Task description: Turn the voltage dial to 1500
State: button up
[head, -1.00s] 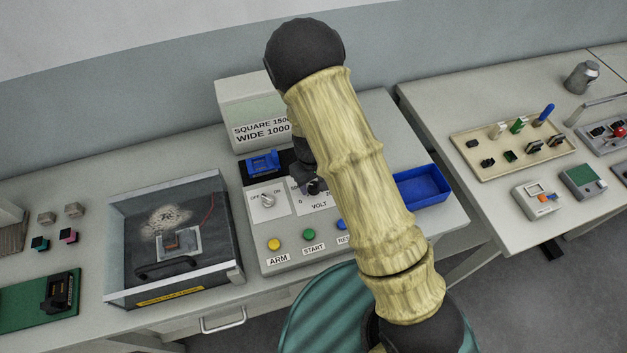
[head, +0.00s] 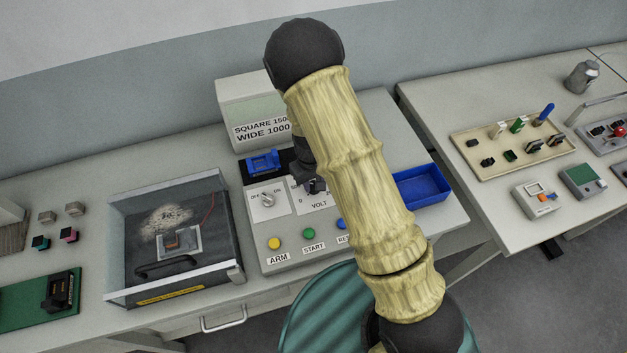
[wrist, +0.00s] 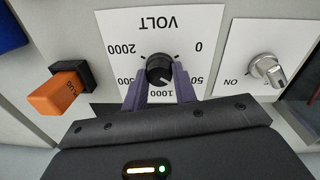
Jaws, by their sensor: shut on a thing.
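The black voltage dial (wrist: 160,69) sits on a white VOLT plate (wrist: 203,40), which appears upside down in the wrist view. Its scale runs from 0 to 2000. My gripper (wrist: 159,82) has its two fingers on either side of the dial and is shut on it. The dial's pointer is too small to read surely. In the head view my gripper (head: 313,186) is at the VOLT plate (head: 320,206), with my arm covering part of the plate and hiding most of the dial.
The ON/OFF switch (head: 267,200) is left of the dial. ARM (head: 274,243), START (head: 309,234) and a partly hidden blue button sit below. An orange plug (wrist: 55,93) sticks out beside the plate. A blue tray (head: 428,184) lies right, a clear-walled box (head: 225,225) left.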

jog(key=m, duration=0.3)
jog(key=shift+r+m+p, duration=0.1)
jog(key=shift+m+p, duration=0.2)
jog(key=m, duration=0.3)
jog(key=shift+m+p, duration=0.3)
jog(key=shift+p, duration=0.05)
jog(key=m+p, duration=0.1)
jog(key=m, duration=0.5)
jog(key=shift+w+g, duration=0.1)
jog(key=shift+g, duration=0.2)
jog(key=m+p, duration=0.1)
jog(key=m, duration=0.3)
jog(key=shift+m, duration=0.4)
jog(key=m+p, duration=0.1)
jog(key=m, duration=0.3)
jog(key=shift+m+y+p, duration=0.3)
jog(key=shift+m, duration=0.1)
jog(key=o, duration=1)
jog(key=shift+d, duration=0.1)
jog(key=shift+c, duration=0.2)
